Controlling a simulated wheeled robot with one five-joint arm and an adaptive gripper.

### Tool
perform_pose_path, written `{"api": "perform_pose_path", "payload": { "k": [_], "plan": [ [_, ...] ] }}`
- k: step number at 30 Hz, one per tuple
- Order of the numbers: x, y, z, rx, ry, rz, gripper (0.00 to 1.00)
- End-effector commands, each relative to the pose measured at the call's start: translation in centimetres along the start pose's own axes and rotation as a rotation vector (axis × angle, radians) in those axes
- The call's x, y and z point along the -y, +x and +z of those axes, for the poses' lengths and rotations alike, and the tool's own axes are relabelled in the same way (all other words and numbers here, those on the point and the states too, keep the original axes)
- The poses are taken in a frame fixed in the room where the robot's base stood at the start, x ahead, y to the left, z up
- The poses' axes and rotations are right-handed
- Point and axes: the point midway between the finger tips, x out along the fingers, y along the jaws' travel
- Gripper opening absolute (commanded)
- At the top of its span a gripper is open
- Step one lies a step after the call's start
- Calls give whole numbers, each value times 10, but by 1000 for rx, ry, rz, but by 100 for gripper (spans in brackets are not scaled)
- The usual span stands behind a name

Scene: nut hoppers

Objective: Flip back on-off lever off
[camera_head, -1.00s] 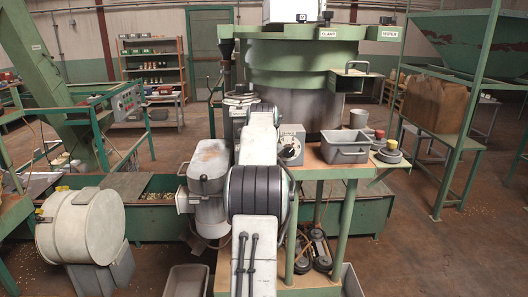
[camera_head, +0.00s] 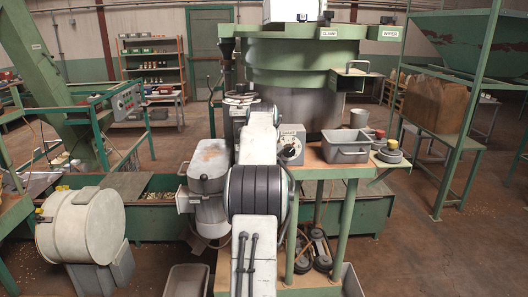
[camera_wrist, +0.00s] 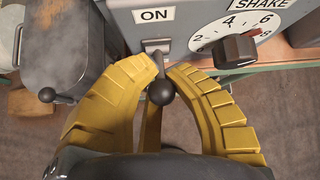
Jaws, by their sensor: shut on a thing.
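The on-off lever is a short stem with a black ball knob (camera_wrist: 161,92). It comes out of a slot in a grey control box (camera_wrist: 185,28), below a white ON label (camera_wrist: 154,15). The lever leans out and down from the slot toward the wrist camera. In the head view the grey control box (camera_head: 291,146) shows beside my arm, which hides the lever and my gripper.
A dial (camera_wrist: 236,42) with a black knob and a SHAKE label is right of the lever. A grey lidded container (camera_wrist: 75,60) with a black ball handle stands left. In the head view a grey bin (camera_head: 346,147) sits on the bench right of the box.

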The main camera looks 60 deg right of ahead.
Motion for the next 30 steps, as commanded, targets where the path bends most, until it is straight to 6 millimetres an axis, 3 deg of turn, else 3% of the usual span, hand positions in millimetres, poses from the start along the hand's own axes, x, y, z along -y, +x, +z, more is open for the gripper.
{"api": "perform_pose_path", "payload": {
  "k": [30],
  "plan": [
    [0, 6, -10, 105, 10, -28, 0]
  ]
}}
